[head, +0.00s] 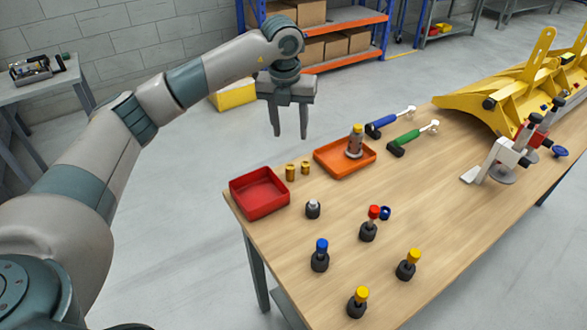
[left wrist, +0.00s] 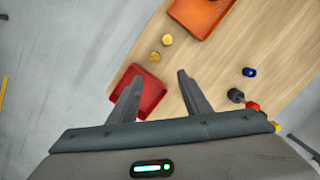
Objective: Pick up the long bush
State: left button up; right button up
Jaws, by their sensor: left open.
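Two brass-coloured bushes stand upright side by side on the wooden table. The left bush (head: 290,172) looks slightly taller than the right bush (head: 305,168) in the head view. In the left wrist view the left bush (left wrist: 155,57) is nearer the red tray, and the right bush (left wrist: 167,40) is nearer the orange tray. My left gripper (head: 290,136) is open and empty, pointing down above and behind the bushes, touching nothing. Its two fingers also show in the left wrist view (left wrist: 160,78), with the bushes beyond them. My right gripper is out of view.
A red tray (head: 260,206) and an orange tray (head: 328,160) flank the bushes. A yellow-capped part (head: 355,142) stands in the orange tray. Several capped dark parts stand nearer me, including a blue-topped one (head: 320,256).

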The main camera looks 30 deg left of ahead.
pick_arm(q)
jog(key=shift+a+r, duration=0.2)
jog(key=shift+a, duration=0.1)
jog(key=p, duration=0.5)
send_over(291, 167)
jog(key=f, duration=0.7)
jog(key=s+f, duration=0.1)
jog(key=f, duration=0.3)
jog(key=shift+d+f, duration=0.1)
jog(key=shift+f, duration=0.05)
jog(key=shift+w+f, duration=0.1)
jog(key=shift+f, duration=0.35)
